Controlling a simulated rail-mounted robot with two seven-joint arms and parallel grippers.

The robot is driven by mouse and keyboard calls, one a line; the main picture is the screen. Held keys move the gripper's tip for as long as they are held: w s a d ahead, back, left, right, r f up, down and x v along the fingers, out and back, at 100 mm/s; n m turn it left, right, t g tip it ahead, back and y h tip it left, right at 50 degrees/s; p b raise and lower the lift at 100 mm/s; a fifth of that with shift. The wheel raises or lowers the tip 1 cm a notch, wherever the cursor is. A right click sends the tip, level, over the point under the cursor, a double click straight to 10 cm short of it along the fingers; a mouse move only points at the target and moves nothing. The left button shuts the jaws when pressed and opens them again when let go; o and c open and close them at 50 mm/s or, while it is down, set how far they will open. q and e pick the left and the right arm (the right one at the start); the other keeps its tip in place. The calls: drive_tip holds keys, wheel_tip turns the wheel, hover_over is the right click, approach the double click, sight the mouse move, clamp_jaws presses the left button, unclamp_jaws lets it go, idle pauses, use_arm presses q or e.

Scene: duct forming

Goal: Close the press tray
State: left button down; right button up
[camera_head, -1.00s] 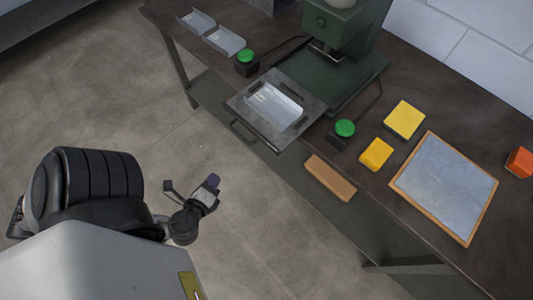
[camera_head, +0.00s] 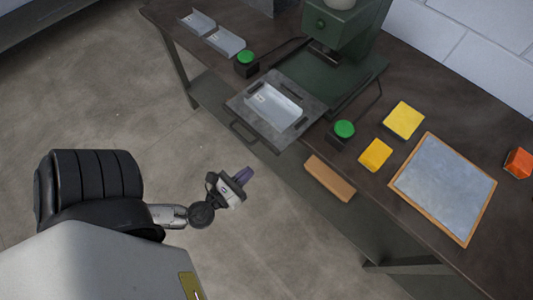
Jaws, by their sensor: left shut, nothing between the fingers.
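The press tray (camera_head: 258,125) is a grey metal plate pulled out from the green press (camera_head: 338,50), over the bench's front edge. Its dark handle (camera_head: 243,133) is on the near side. A bent sheet-metal piece (camera_head: 273,103) lies on the tray. My left gripper (camera_head: 246,176) is shut and empty, over the floor in front of the bench, below and apart from the handle. My right gripper is not in view.
Two green buttons (camera_head: 246,57) and (camera_head: 344,129) flank the tray. Two metal pieces (camera_head: 225,41) lie at the back left. Yellow blocks (camera_head: 403,120), a wood-framed panel (camera_head: 444,188) and an orange block (camera_head: 518,162) are on the right. A wooden block (camera_head: 330,178) is at the front edge.

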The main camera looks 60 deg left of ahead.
sight(272, 150)
use_arm(q)
drive_tip(key=x, duration=0.8)
drive_tip(key=shift+w+a, duration=0.1)
drive_tip(key=shift+w, duration=0.05)
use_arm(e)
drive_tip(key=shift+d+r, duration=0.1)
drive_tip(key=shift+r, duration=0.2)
use_arm(q)
drive_tip(key=shift+w, duration=0.1)
